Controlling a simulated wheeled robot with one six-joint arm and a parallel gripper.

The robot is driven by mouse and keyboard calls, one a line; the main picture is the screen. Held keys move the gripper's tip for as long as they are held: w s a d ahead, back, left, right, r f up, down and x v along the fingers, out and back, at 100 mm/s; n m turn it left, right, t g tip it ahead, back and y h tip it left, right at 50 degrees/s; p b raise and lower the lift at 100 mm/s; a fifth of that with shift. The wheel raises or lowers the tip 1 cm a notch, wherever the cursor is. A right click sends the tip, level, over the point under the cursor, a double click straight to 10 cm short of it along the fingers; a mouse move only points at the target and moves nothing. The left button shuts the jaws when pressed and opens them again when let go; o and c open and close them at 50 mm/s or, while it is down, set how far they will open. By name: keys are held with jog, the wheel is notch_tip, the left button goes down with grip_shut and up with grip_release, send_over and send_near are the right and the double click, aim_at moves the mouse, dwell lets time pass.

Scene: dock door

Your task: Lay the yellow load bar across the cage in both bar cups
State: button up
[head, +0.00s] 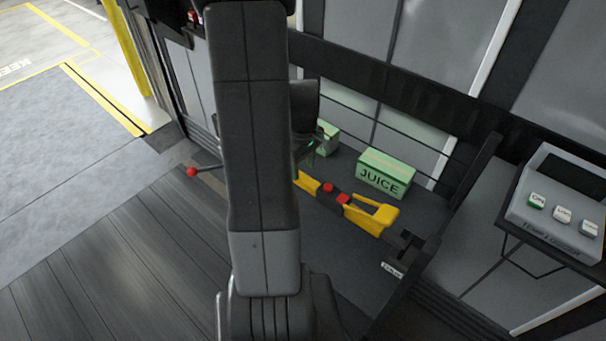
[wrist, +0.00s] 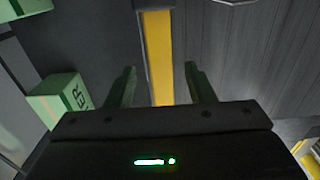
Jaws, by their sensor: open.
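The yellow load bar (head: 378,216) has a black middle section with red parts and runs from behind my arm toward the right side of the cage (head: 458,190). A black bar cup (head: 408,246) shows just beyond its right end; I cannot tell whether the bar touches it. The bar's left end and the other cup are hidden by my arm. In the wrist view my gripper (wrist: 161,72) is open, with a finger on each side of the yellow bar (wrist: 158,40) and gaps between them. In the head view my gripper is mostly hidden behind my arm.
A green JUICE box (head: 385,174) stands behind the bar, with another green box (head: 327,138) farther left. A control box (head: 560,212) with three buttons stands at right. A red-knobbed lever (head: 192,171) is at left. The plank floor (head: 130,260) in front is clear.

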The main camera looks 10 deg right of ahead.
aim_at(303, 177)
notch_tip(303, 177, up, 7)
dwell(0.3)
